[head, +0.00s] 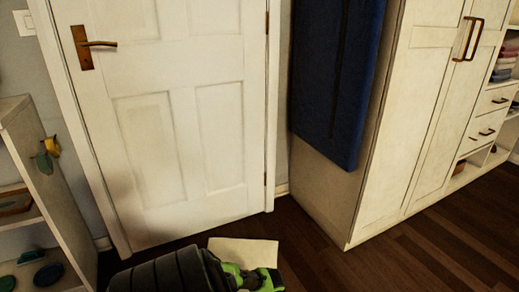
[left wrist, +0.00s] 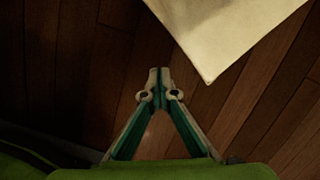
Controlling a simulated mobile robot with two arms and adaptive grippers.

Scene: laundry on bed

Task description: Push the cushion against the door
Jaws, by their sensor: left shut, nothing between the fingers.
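The cushion (head: 245,252) is a flat cream square on the dark wooden floor, a little in front of the white door (head: 185,150). My left gripper (head: 265,282) is at the bottom of the head view, on the near side of the cushion and partly covering its near edge. In the left wrist view a corner of the cushion (left wrist: 228,35) shows at the upper right. The left fingers (left wrist: 160,85) are shut with nothing between them, just left of that corner and apart from it. The door is closed. My right gripper is not in view.
A pale shelf unit (head: 45,190) stands left of the door. A cream wardrobe (head: 400,130) stands to the right, with a dark blue panel (head: 335,75) on its side. Open wooden floor (head: 440,250) lies in front of the wardrobe.

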